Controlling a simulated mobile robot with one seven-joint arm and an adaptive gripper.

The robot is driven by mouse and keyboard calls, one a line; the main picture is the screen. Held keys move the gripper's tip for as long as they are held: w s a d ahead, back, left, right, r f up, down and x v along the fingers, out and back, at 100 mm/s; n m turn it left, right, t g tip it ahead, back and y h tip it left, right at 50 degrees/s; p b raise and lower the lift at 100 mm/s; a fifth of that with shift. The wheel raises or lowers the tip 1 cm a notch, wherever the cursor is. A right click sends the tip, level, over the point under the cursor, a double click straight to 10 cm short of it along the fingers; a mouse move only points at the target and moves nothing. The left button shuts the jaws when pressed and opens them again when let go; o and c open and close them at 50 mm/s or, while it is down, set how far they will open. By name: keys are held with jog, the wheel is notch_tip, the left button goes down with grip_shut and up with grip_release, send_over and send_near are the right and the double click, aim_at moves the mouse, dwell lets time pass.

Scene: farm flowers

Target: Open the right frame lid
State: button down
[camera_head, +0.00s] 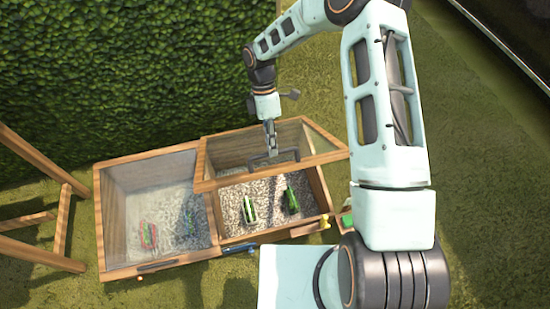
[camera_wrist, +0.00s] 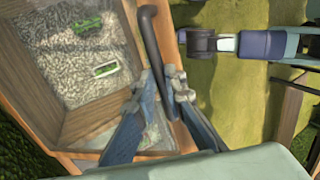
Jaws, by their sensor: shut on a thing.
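The right frame lid (camera_head: 322,158) is a wood-rimmed glass panel. It is raised at the front and tilted over the right box (camera_head: 319,187), whose gravel bed shows beneath it. My gripper (camera_head: 270,148) is at the dark bar handle (camera_head: 285,156) on the lid's front rail. In the wrist view, my gripper (camera_wrist: 163,80) has its two fingers on either side of the dark handle (camera_wrist: 151,35), shut on it. The lid's rim (camera_wrist: 131,12) also shows there beside the handle.
The left box has its glass lid (camera_head: 160,205) down, with a red-edged tray (camera_head: 148,235) under it. Two small green-planted trays (camera_head: 249,209) (camera_head: 292,200) lie in the right box. A hedge (camera_head: 110,80) stands behind. A wooden stand (camera_head: 62,225) is at left.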

jog(key=shift+w+a+r, duration=0.1)
jog(key=shift+w+a, duration=0.05)
jog(key=shift+w, duration=0.45)
jog(key=shift+w+a+r, duration=0.1)
jog(key=shift+w, duration=0.45)
jog(key=c, duration=2)
grip_release()
jog(key=shift+w+f, duration=0.15)
jog(key=shift+o, duration=0.2)
jog(key=v, duration=1.2)
jog(key=shift+s, duration=0.35)
jog(key=shift+w, duration=0.1)
